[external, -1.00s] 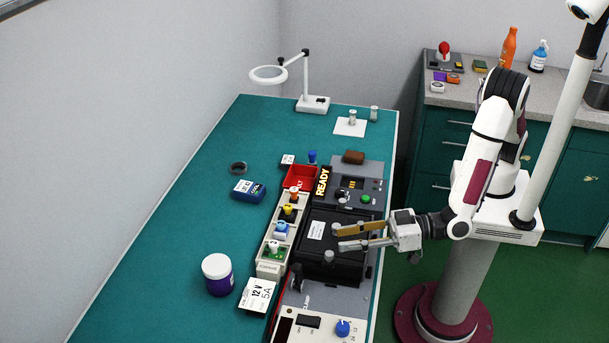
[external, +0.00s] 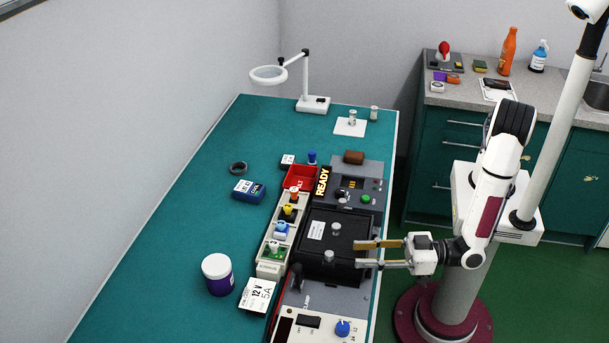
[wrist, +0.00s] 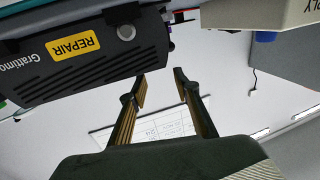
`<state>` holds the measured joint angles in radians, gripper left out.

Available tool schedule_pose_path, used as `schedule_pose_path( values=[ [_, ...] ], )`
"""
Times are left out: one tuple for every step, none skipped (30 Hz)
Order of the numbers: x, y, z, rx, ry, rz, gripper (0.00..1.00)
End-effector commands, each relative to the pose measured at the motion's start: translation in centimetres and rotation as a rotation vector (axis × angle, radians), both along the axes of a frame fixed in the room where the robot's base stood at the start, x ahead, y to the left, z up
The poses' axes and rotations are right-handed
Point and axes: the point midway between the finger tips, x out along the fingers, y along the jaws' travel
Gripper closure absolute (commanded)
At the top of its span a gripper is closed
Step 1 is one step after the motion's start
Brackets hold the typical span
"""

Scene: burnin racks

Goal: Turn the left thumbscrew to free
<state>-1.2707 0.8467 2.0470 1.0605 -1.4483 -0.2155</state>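Two silver thumbscrews stand on the black box in the external view, one farther back (external: 336,229) and one nearer the camera (external: 329,256). I cannot tell from their look whether either is loose. The black box (external: 345,247) sits on the bench by its right edge. The wrist view shows a dark case (wrist: 85,60) with a yellow REPAIR label and a round silver knob (wrist: 126,32). My gripper (external: 368,254) is open and empty at the box's right side, clear of both thumbscrews. Its two fingers (wrist: 161,86) are apart in the wrist view.
A dark panel with a green button (external: 365,199) lies behind the box. A rack of coloured blocks (external: 268,268) stands to its left and a supply with a blue knob (external: 343,327) in front. A red bin (external: 300,177) is behind the rack. The bench's left side is mostly clear.

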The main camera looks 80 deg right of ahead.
Motion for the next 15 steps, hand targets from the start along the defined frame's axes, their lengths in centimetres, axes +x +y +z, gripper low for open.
schedule_pose_path(
  values=[
    [0.3,0.0,0.0,0.000,0.000,-0.001,0.69],
    [0.4,0.0,0.0,0.000,0.000,-0.002,0.69],
    [0.7,0.1,0.0,0.000,0.001,-0.002,0.69],
    [1.0,0.1,0.0,0.000,0.001,-0.002,0.69],
    [1.2,0.2,0.0,0.000,0.001,-0.002,0.69],
    [1.6,0.3,0.0,0.000,0.001,-0.002,0.69],
    [1.9,0.4,0.0,0.000,0.000,-0.002,0.69],
    [2.2,0.4,0.0,0.000,0.000,-0.002,0.69],
    [2.7,0.5,0.0,0.000,0.000,-0.003,0.69],
    [3.0,0.5,0.0,0.001,0.000,-0.003,0.69],
    [3.4,0.7,0.0,0.001,0.000,-0.002,0.69],
    [3.8,0.8,0.0,0.002,0.000,-0.002,0.69],
    [4.2,0.8,0.0,0.001,0.001,-0.003,0.69],
    [4.6,0.9,0.0,0.001,0.001,-0.003,0.69],
    [5.0,1.0,0.0,0.000,0.000,-0.002,0.69]
  ],
)
